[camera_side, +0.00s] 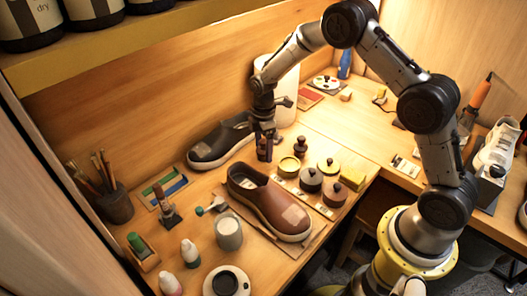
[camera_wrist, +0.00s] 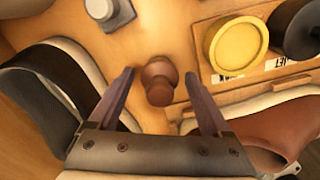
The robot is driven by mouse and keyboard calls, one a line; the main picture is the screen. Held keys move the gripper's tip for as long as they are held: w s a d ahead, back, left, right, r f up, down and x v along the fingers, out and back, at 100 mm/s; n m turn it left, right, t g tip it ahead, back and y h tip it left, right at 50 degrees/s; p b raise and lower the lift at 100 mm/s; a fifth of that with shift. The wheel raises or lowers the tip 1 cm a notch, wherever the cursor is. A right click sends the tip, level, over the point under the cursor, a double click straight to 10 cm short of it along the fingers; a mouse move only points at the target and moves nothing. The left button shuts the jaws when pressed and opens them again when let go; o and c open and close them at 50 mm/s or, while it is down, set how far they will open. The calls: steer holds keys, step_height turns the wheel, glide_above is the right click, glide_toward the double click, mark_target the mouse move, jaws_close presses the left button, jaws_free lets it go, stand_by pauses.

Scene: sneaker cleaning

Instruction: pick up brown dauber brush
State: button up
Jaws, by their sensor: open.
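The brown dauber brush (camera_wrist: 159,82) stands on the wooden bench in the wrist view, showing its round knob from above. My gripper (camera_wrist: 158,85) is open, with one finger on each side of the brush and a gap between each finger and the knob. In the side view my gripper (camera_side: 265,155) points down between the dark shoe and the tins. I cannot clearly make out the brush among the fingers there.
A yellow tin (camera_wrist: 236,44) is close on the right, on a wooden tray. The dark shoe (camera_side: 220,140) lies left of my gripper, the brown shoe (camera_side: 268,203) in front. A dark knobbed item (camera_side: 300,147) stands just right of my gripper.

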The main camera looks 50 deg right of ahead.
steer(key=shift+f, duration=0.45)
steer(key=c, duration=1.3)
steer(key=shift+r, duration=0.15)
steer(key=shift+r, duration=0.6)
steer(key=s+r, duration=0.7)
steer(key=s, duration=0.2)
steer(key=s+r, duration=0.4)
steer(key=s, duration=0.1)
steer(key=shift+a+r, duration=0.3)
steer(key=shift+a, duration=0.05)
